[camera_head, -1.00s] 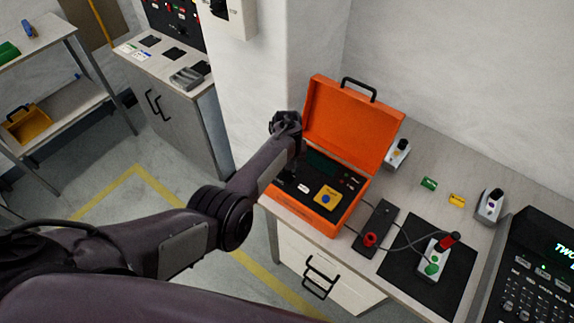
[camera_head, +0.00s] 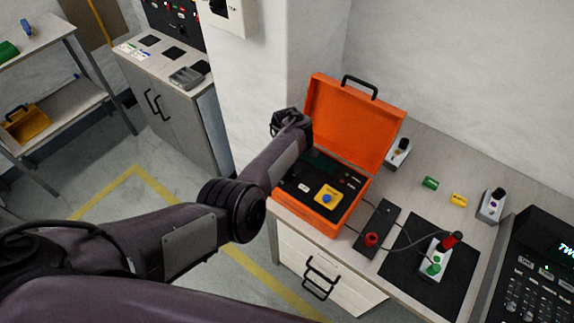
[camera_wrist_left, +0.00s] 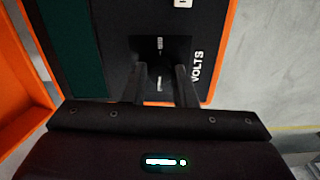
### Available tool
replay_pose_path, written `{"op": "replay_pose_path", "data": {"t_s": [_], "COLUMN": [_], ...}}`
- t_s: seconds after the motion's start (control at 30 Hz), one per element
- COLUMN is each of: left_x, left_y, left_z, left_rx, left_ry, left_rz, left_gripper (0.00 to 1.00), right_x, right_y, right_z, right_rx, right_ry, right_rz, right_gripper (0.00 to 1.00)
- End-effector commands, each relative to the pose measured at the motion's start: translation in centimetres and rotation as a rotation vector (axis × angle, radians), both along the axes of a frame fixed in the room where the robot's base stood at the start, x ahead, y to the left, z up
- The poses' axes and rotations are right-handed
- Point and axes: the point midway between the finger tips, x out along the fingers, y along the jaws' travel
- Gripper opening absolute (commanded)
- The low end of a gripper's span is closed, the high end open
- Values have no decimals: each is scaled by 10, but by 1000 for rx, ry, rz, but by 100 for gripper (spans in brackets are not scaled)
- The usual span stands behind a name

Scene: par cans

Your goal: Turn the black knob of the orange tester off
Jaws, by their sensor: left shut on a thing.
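The orange tester (camera_head: 300,209) stands open on the bench, its lid (camera_head: 348,125) raised at the back. Its black panel (camera_head: 343,173) carries a yellow plate (camera_head: 327,196) with a blue button. My left gripper (camera_head: 288,120) reaches over the tester's left part, and my arm hides that part in the head view. In the left wrist view the gripper (camera_wrist_left: 161,85) points down at the panel beside the VOLTS label (camera_wrist_left: 197,66). Its two fingers are shut on the black knob, which is mostly hidden between them; its pointing direction cannot be told. My right gripper is not in view.
Right of the tester are a black strip with a red plug (camera_head: 371,239), a dark mat (camera_head: 400,274) with a cabled device (camera_head: 437,259), and a black keypad unit (camera_head: 530,280). Small green (camera_head: 430,183) and yellow (camera_head: 459,199) blocks lie behind. A wall rises behind the bench.

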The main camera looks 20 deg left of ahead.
Motion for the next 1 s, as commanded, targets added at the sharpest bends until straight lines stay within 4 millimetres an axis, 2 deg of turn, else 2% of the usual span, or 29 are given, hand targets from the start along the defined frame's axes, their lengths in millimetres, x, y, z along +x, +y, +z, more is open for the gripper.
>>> {"op": "replay_pose_path", "data": {"t_s": [0.3, 0.77, 0.8, 0.93, 1.0], "left_x": [1, 1, 1, 1, 1], "left_y": [0, 0, 0, 0, 0], "left_z": [1, 1, 1, 1, 0], "left_rx": [0, 0, 0, 0, 0], "left_ry": [-2, -2, -2, -2, -1], "left_rz": [90, 102, 102, 101, 101], "left_gripper": [2, 2, 29, 46, 47], "right_x": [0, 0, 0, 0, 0], "right_y": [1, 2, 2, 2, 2], "right_z": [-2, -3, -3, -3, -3], "right_rx": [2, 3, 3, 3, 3], "right_ry": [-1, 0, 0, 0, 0], "right_rz": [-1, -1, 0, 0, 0], "right_gripper": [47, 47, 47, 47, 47]}}
